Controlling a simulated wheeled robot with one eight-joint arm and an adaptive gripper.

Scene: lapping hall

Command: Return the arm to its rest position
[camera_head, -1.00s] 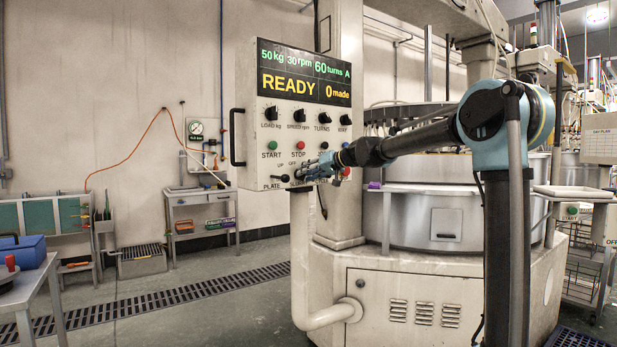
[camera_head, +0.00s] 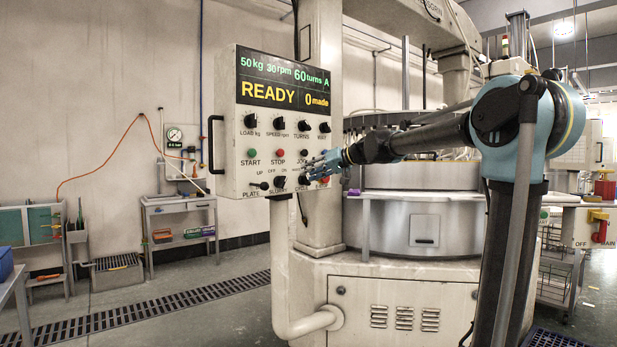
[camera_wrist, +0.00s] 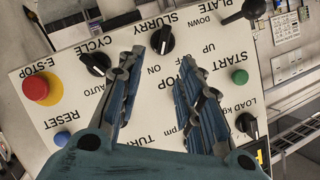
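My gripper (camera_head: 322,166) is in front of the lower right part of the control panel (camera_head: 228,120), at the end of my outstretched arm. The wrist view shows its two blue-grey fingers (camera_wrist: 162,62) spread apart with nothing between them. Behind them are the black SLURRY knob (camera_wrist: 162,40), the CYCLE knob (camera_wrist: 95,63), the red E-STOP (camera_wrist: 37,88) and the green START button (camera_wrist: 239,76). I see no clear contact with the panel. The fingers hide some labels and the STOP button in the wrist view. The display (camera_head: 284,84) reads READY, 0 made.
The lapping machine (camera_head: 405,310) stands close behind and below my arm. A small side table (camera_head: 178,203) stands by the left wall. A blue box (camera_head: 6,263) on a bench shows at the left edge. The floor (camera_head: 190,325) at front left is clear beside a drain grate.

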